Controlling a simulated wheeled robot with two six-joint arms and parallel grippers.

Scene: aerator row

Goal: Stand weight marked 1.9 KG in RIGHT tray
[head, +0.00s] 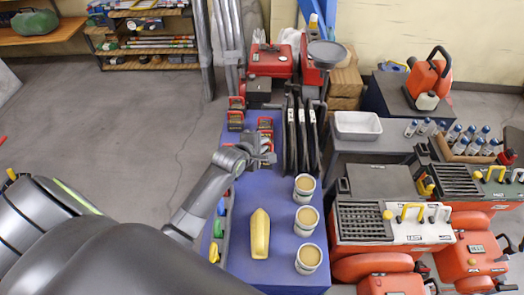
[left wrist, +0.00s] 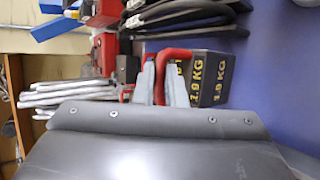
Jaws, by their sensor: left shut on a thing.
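The weight marked 1.9 KG (left wrist: 212,78) is a dark block with yellow lettering and a red handle (left wrist: 176,54). My left gripper (head: 262,156) is over the blue table; in the left wrist view its fingers (left wrist: 160,75) are shut on the red handle. In the head view the gripper hides much of that spot, and I cannot tell whether the weight touches the table. Other red-and-black weights (head: 236,115) stand on the far left of the table. A white tray (head: 358,131) stands right of the table; I read no RIGHT label. My right gripper is not in view.
Tall black curved things (head: 301,130) stand right of my gripper. Several cream-topped cups (head: 306,221) and a yellow long object (head: 260,234) are nearer on the blue table (head: 272,200). Red-and-grey machines (head: 378,225) stand at the right. Open floor (head: 130,130) lies left.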

